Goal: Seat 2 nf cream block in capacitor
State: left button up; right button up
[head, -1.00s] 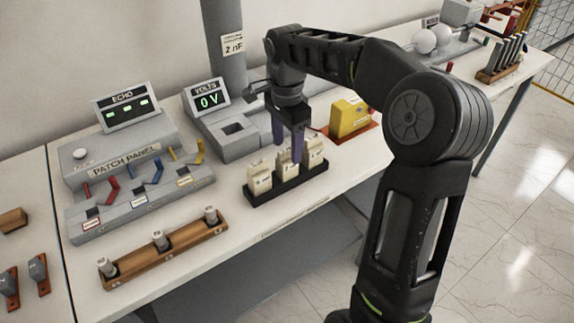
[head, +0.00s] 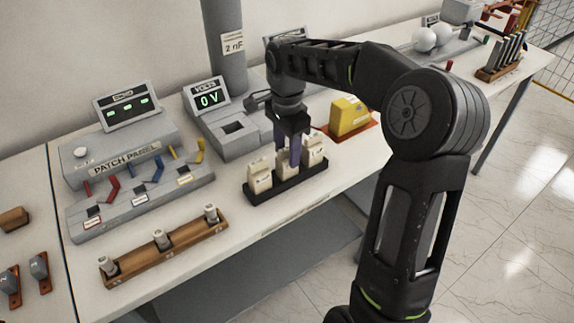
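Several cream blocks stand upright in a black tray: a left one (head: 259,178), a middle one (head: 284,168) and a right one (head: 315,152). The tray (head: 262,198) is near the table's front edge. Their labels are too small to read. My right gripper (head: 288,156) points down, its purple fingers at the middle block and partly covering it; whether they grip it is unclear. A grey unit with a square opening (head: 233,128) and a "0 V" display (head: 209,99) stands behind, left of the tray. A "2 nF" sign (head: 232,44) is on the grey column. My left gripper is not in view.
A patch panel (head: 125,165) with coloured switches stands left. A wooden rack (head: 165,248) with several grey plugs lies in front of it. A yellow block (head: 349,116) on an orange base is right of the tray. My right arm hides part of the table.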

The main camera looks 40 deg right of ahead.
grip_shut()
dwell(1.0)
